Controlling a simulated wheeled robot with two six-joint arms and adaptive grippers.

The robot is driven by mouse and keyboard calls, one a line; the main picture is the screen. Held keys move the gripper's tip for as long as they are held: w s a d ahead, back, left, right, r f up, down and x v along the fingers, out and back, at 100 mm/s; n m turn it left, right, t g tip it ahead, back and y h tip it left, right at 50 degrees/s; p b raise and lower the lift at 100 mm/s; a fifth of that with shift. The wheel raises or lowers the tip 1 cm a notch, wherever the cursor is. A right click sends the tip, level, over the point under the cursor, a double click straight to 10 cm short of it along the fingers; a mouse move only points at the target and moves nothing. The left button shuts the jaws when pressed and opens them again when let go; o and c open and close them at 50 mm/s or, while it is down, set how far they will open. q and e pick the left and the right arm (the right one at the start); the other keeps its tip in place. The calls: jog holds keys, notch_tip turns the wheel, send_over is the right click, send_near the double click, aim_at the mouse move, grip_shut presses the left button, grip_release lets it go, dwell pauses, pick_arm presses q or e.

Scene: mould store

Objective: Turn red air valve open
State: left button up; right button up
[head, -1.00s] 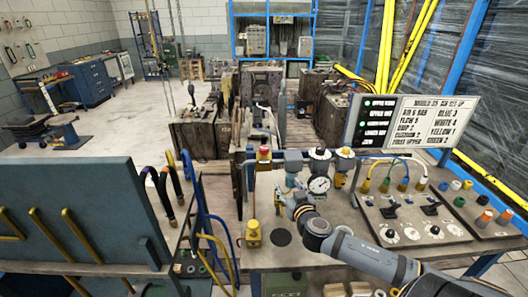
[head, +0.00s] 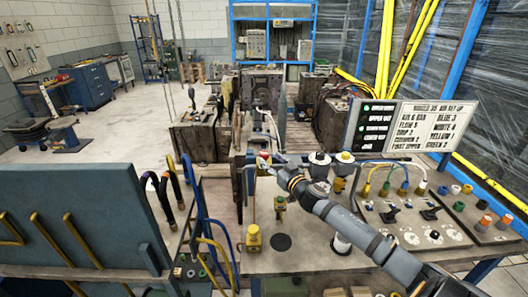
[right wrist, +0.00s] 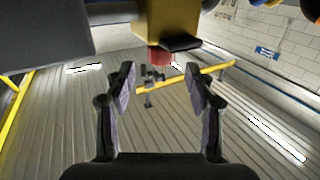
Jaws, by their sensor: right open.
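The red air valve (head: 264,156) sits at the back left of the bench, left of the regulators, and my right gripper partly covers it in the head view. In the right wrist view a red knob (right wrist: 160,56) shows under a yellow block (right wrist: 167,22). My right gripper (right wrist: 158,80) is open there, with one finger on each side below the red knob and nothing between its fingers. In the head view my right gripper (head: 271,165) is right at the valve; whether it touches cannot be told. My left gripper is not in view.
Regulators (head: 320,158) stand just right of my gripper. A yellow fitting (head: 253,239) stands in front on the bench. A switch panel (head: 410,220) with coloured hoses and a lettered board (head: 415,125) are to the right. A grey-blue panel (head: 80,220) stands on the left.

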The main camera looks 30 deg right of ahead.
aim_at(267, 156)
jog(key=w, duration=0.3)
jog(key=shift+w, duration=1.3)
grip_shut()
jog(key=n+y+b, duration=0.1)
jog(key=y+b, duration=0.1)
jog(key=b, duration=0.7)
jog(key=f+n+y+b, duration=0.1)
jog(key=n+y+b, duration=0.1)
jog(key=b, duration=0.8)
jog(key=shift+w+d+y, duration=0.1)
jog(key=shift+d+y, duration=0.05)
jog(key=shift+y, duration=0.15)
jog(key=shift+r+n+g+y+b, duration=0.3)
jog(key=shift+y+b, duration=0.2)
jog(key=shift+b, duration=0.2)
